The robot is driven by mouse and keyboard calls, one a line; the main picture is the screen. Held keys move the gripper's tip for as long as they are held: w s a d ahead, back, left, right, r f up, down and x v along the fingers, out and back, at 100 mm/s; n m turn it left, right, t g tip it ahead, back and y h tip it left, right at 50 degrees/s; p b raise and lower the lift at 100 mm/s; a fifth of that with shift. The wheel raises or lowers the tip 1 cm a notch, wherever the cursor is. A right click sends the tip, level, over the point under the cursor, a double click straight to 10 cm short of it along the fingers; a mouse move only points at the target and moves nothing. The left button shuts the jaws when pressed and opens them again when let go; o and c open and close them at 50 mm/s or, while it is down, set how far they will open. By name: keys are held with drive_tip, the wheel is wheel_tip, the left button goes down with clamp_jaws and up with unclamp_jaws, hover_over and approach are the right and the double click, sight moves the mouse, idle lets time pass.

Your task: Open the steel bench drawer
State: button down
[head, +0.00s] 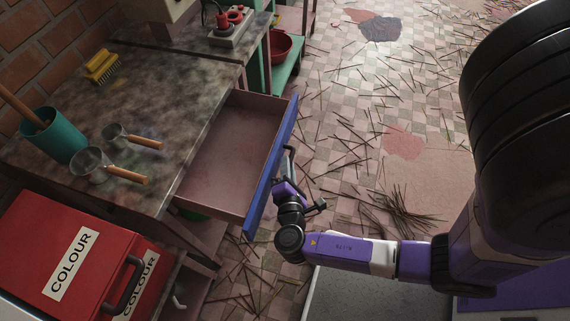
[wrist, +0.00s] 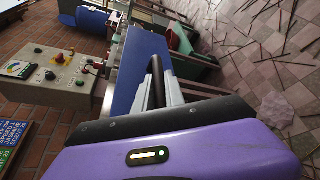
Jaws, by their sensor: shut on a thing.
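The bench drawer (head: 230,150) is pulled well out from under the bench, with its pinkish inside showing and empty. Its front panel (head: 268,168) is blue on the outer face; the same blue panel (wrist: 138,75) shows in the wrist view. My gripper (head: 287,168) is at the outer side of the drawer front. In the wrist view my gripper (wrist: 165,95) has its fingers closed around a dark bar handle (wrist: 155,75) on the blue panel. The handle is partly hidden by the fingers.
The bench top (head: 170,90) holds two metal scoops (head: 95,165), a teal pot (head: 55,135) and a yellow brush (head: 102,66). A red box marked COLOUR (head: 60,260) stands at the lower left. Sticks litter the tiled floor (head: 340,130). A control box (wrist: 55,80) shows in the wrist view.

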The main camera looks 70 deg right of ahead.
drive_tip(key=shift+a, duration=0.1)
drive_tip(key=c, duration=1.7)
unclamp_jaws()
drive_tip(key=v, duration=0.7)
drive_tip(key=shift+a, duration=0.35)
drive_tip(key=shift+s, duration=0.1)
